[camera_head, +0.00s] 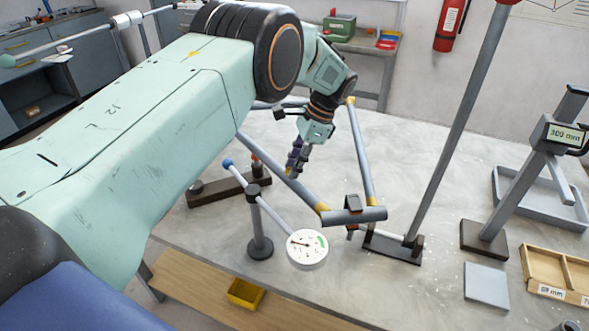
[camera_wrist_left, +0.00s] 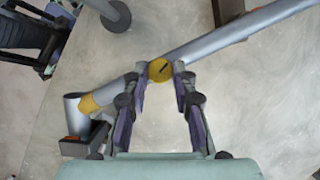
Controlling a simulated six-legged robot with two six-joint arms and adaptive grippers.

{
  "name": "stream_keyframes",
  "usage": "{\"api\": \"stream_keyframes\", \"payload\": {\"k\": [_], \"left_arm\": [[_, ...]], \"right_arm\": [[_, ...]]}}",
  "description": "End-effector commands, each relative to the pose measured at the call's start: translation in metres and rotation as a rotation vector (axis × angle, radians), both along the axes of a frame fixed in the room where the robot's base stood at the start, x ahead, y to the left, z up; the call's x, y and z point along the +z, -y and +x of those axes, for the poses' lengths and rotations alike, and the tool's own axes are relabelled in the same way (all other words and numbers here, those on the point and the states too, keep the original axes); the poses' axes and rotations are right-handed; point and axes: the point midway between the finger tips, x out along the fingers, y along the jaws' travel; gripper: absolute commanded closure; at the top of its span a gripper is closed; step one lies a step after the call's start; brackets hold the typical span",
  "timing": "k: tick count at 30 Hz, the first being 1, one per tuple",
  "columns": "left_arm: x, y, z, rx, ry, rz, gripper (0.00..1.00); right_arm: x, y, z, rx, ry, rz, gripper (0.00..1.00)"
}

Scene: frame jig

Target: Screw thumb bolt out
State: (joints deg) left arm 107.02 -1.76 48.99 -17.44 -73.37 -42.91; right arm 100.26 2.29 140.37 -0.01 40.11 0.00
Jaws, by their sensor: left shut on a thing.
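The thumb bolt (camera_wrist_left: 160,69) has a round yellow head with a dark slot and sits at the grey frame tube in the left wrist view. My left gripper (camera_wrist_left: 160,73) is shut on it, one fingertip on each side of the head. In the head view, my left gripper (camera_head: 293,168) reaches down to the tube (camera_head: 308,194) of the frame, and the bolt is hidden behind its fingers. The frame's tubes meet yellow joints near a short grey cross tube (camera_head: 360,215). My right gripper is in neither view.
A stand with a "300 mm" display (camera_head: 563,135) and a wooden tray (camera_head: 545,270) are farther right.

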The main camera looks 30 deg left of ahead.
Motion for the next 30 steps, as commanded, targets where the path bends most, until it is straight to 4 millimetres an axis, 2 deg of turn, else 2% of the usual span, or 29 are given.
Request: {"api": "stream_keyframes", "payload": {"k": [1, 18, 30], "left_arm": [[-0.003, 0.000, 0.002, 0.045, 0.005, -0.003, 1.00], [-0.002, -0.005, 0.005, 0.586, 0.007, -0.004, 1.00], [0.000, -0.009, 0.005, 0.965, 0.005, -0.004, 1.00]], "right_arm": [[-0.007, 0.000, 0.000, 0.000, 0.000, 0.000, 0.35], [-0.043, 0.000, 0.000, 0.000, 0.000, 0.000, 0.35], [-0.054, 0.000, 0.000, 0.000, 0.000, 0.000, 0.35]]}}
